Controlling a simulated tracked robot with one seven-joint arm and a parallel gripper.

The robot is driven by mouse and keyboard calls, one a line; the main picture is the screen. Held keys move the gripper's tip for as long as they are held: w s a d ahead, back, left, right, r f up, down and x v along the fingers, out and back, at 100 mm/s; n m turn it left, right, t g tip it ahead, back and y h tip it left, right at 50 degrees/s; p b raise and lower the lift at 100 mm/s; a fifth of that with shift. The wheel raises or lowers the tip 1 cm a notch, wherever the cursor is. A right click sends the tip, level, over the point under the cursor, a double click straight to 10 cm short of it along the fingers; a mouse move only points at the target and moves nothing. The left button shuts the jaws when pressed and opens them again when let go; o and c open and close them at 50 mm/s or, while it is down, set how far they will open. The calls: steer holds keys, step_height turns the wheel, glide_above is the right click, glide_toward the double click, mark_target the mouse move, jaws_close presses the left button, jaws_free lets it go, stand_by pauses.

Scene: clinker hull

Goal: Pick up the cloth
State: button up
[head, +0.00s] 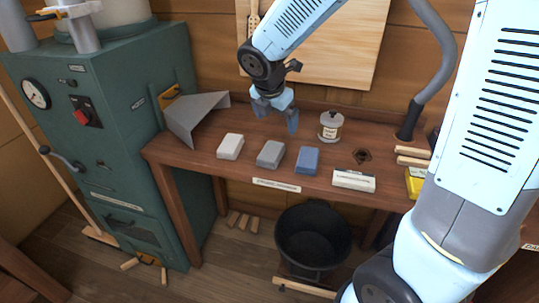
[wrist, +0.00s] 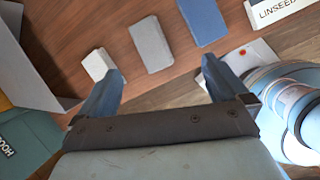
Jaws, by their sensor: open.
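I see no thing that is plainly a cloth. A yellow item (head: 415,185) at the bench's right end, partly hidden by my arm, could be one; its form is unclear. A pale block (head: 230,146), a grey block (head: 270,153) and a blue block (head: 307,160) lie in a row on the bench. My gripper (head: 276,112) is open and empty above the back of the bench, behind the grey block. In the wrist view the pale block (wrist: 97,64), grey block (wrist: 150,43) and blue block (wrist: 203,18) lie beyond the open fingers.
A lidded jar (head: 330,126) stands behind a white labelled box (head: 353,181) on the wooden bench (head: 208,171). A grey angled hood (head: 196,115) is at left, beside a green machine (head: 100,130). A hose (head: 430,80) rises at right. A black bucket (head: 312,238) stands below.

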mark_target(270, 151)
steer(key=w+f+n, duration=0.1)
steer(key=f, duration=0.4)
steer(key=w+f+n, duration=0.1)
steer(key=w+f, duration=0.1)
steer(key=f, duration=0.3)
steer(key=w+a+f+n, duration=0.1)
steer(key=w+f, duration=0.1)
steer(key=f, duration=0.3)
steer(key=shift+w+f, duration=0.2)
steer(key=shift+c, duration=0.2)
steer(key=c, duration=1)
steer(key=shift+r, duration=0.1)
